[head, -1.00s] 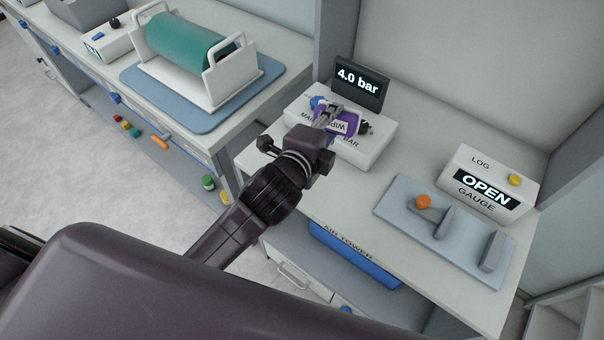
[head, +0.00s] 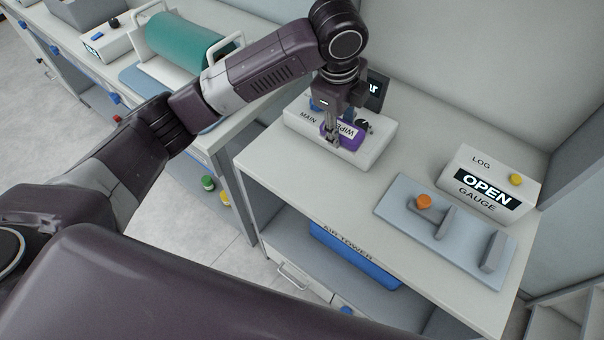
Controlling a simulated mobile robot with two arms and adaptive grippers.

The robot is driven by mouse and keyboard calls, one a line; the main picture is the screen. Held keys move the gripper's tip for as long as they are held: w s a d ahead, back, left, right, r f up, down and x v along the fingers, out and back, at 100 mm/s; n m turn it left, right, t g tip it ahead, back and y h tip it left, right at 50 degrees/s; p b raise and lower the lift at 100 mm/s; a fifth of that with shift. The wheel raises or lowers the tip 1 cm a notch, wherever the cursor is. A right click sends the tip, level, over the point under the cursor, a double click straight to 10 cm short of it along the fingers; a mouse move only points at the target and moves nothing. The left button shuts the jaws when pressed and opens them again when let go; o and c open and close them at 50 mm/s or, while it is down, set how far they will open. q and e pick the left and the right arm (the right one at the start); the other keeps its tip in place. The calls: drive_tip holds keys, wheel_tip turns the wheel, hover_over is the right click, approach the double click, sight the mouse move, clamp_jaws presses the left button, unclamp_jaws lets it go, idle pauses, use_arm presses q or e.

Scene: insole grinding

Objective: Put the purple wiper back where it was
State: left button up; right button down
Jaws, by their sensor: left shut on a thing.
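The purple wiper (head: 352,141), with a white WIPE label, is at the front of the white main air box (head: 374,154) on the bench. My left gripper (head: 333,137) comes down from above and is shut on the wiper's left part. The wiper overlaps the box in the picture, and I cannot tell whether it touches it. The gripper hides part of the box's label and blue knob. My right gripper is not in view.
A grey gauge plate (head: 408,226) with an orange knob and the OPEN gauge box (head: 505,171) are at right. The bench top (head: 310,184) in front of the box is clear.

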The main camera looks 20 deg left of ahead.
use_arm(q)
drive_tip(key=s+a+r+g, duration=0.2)
drive_tip(key=s+a+r, duration=0.1)
drive_tip(key=a+r, duration=0.45)
drive_tip(key=shift+y, duration=0.4)
drive_tip(key=f, duration=0.7)
drive_tip(key=f+p, duration=0.1)
drive_tip(key=f, duration=0.6)
drive_tip(key=shift+s+a+f, duration=0.2)
drive_tip(key=shift+f, duration=0.1)
drive_tip(key=shift+w+f+p, duration=0.1)
drive_tip(key=shift+f+p, duration=0.25)
drive_tip(key=shift+f, duration=2.4)
drive_tip(key=o, duration=1)
drive_tip(key=shift+r, duration=0.1)
wheel_tip(320, 180, up, 12)
drive_tip(key=shift+f+b, duration=0.1)
drive_tip(key=shift+b, duration=1.05)
